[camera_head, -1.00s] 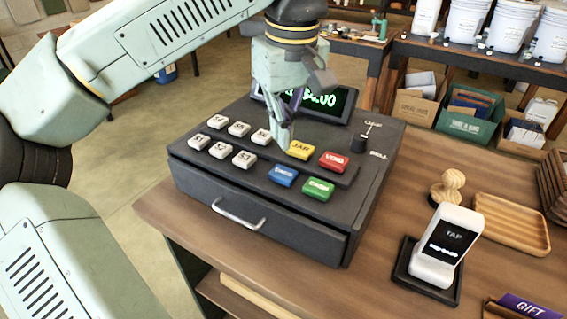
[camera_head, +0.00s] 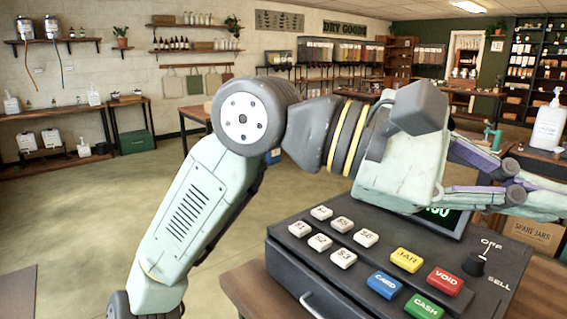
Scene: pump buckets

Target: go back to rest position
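My arm reaches in from the lower left, bends at a raised grey joint and runs right. My gripper (camera_head: 540,192) is at the right edge, lying sideways above the right back part of the black cash register (camera_head: 300,268). It points right and looks clear of the keys. Its fingertips run to the picture edge, so whether they are open or shut is unclear. I see nothing held in it. The register's display (camera_head: 436,213) is partly hidden behind my gripper's body. The yellow JAR key (camera_head: 406,260) and the other keys are uncovered.
The register stands on a wooden counter (camera_head: 243,292). A white pump bottle (camera_head: 549,125) stands on a table at the right, behind my gripper. Wall shelves (camera_head: 195,51) and side tables line the back left. The floor (camera_head: 90,215) on the left is open.

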